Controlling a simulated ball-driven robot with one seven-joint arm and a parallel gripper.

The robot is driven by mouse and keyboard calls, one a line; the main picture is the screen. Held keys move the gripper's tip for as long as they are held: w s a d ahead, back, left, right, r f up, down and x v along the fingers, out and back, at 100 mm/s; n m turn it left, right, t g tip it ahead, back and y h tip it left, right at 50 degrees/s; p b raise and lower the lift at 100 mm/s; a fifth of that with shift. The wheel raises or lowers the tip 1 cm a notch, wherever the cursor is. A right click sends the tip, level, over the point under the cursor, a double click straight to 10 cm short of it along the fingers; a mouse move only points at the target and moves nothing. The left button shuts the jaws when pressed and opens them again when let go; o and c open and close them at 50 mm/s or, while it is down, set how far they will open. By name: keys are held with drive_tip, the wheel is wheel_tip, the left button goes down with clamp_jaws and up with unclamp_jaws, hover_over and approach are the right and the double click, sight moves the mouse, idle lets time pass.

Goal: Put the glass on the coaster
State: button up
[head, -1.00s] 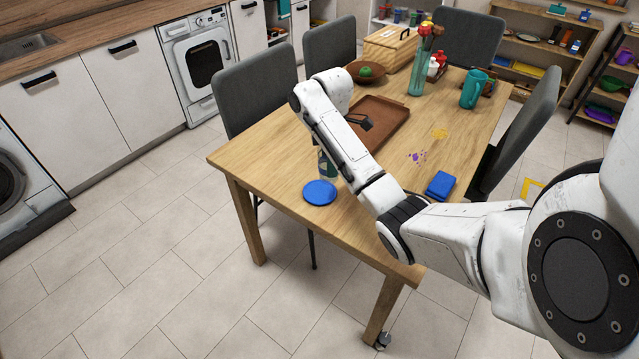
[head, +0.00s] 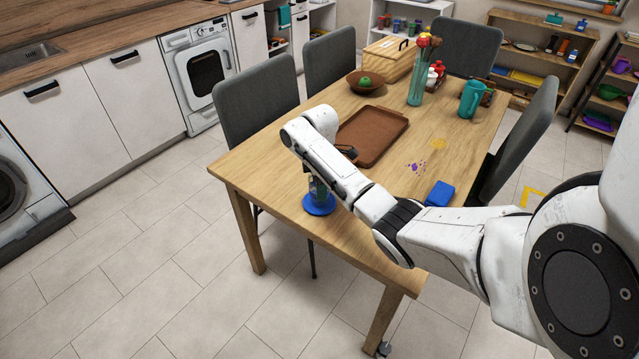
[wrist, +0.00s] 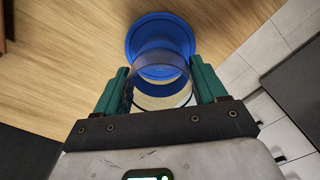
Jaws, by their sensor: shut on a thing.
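A clear glass (wrist: 160,103) stands between the two green fingers of my gripper (wrist: 163,82) in the wrist view. The fingers are shut on its sides. The round blue coaster (wrist: 144,27) lies on the table just beyond the glass, and blue shows through the glass. In the head view the coaster (head: 318,208) is near the table's front left edge. The glass (head: 317,188) appears upright over it, partly hidden by my arm. I cannot tell whether its base touches the coaster.
The wooden table (head: 270,165) holds a brown tray (head: 385,122), a blue block (head: 440,193), a bowl (head: 362,86), a vase of flowers (head: 416,90) and a teal jug (head: 471,98). Grey chairs (head: 255,105) stand around it. The table's left part is clear.

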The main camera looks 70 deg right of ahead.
drive_tip(key=o, duration=1.1)
drive_tip(key=shift+o, duration=0.2)
wheel_tip(320, 180, up, 12)
drive_tip(key=p, duration=0.2)
drive_tip(key=shift+r, duration=0.1)
